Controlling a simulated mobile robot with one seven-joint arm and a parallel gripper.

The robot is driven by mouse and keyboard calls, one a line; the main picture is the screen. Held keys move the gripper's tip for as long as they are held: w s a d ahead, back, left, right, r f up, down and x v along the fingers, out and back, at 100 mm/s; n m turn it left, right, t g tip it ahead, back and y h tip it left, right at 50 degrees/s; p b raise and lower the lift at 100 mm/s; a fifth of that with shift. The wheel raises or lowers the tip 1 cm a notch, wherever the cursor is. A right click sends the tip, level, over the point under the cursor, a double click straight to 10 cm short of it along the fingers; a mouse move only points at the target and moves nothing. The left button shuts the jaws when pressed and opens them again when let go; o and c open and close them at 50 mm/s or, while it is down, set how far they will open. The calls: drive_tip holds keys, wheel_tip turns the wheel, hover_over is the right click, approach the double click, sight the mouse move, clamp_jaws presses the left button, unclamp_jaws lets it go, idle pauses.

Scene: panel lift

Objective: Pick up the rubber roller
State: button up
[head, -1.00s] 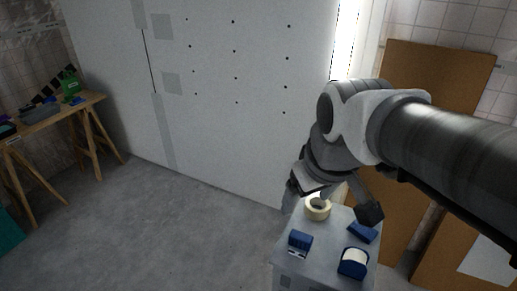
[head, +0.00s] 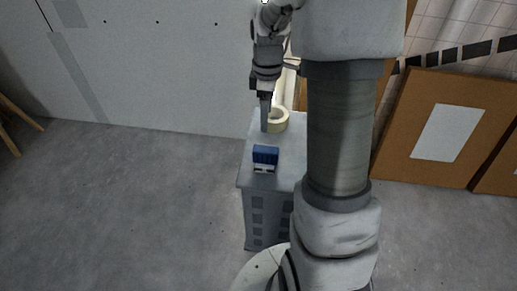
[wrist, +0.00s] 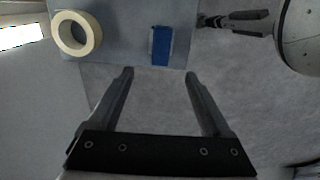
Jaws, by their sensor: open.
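No rubber roller can be told for certain. A small blue item (head: 265,155) with a pale and dark lower front lies on the grey cabinet top near its left edge. A blue item (wrist: 161,46) with a pale side strip, apparently the same one, shows in the wrist view, beyond my fingertips. My gripper (wrist: 159,74) is open and empty, with only floor seen between its fingers. In the head view my gripper (head: 265,120) hangs over the cabinet's left side, beside the tape roll and behind the blue item. My arm hides the cabinet's right part.
A cream tape roll (head: 279,120) stands on the grey cabinet (head: 257,184); it also shows in the wrist view (wrist: 77,33). A white panel (head: 160,60) stands behind. Brown boards (head: 425,100) lean at right.

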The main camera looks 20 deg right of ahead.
sight(266, 149)
wheel_tip(266, 149, down, 12)
drive_tip(key=b, duration=0.3)
drive_tip(key=shift+r, duration=0.25)
drive_tip(key=f+b, duration=0.3)
drive_tip(key=f, duration=0.2)
drive_tip(key=shift+s+f, duration=0.1)
drive_tip(key=shift+s, duration=0.1)
clamp_jaws()
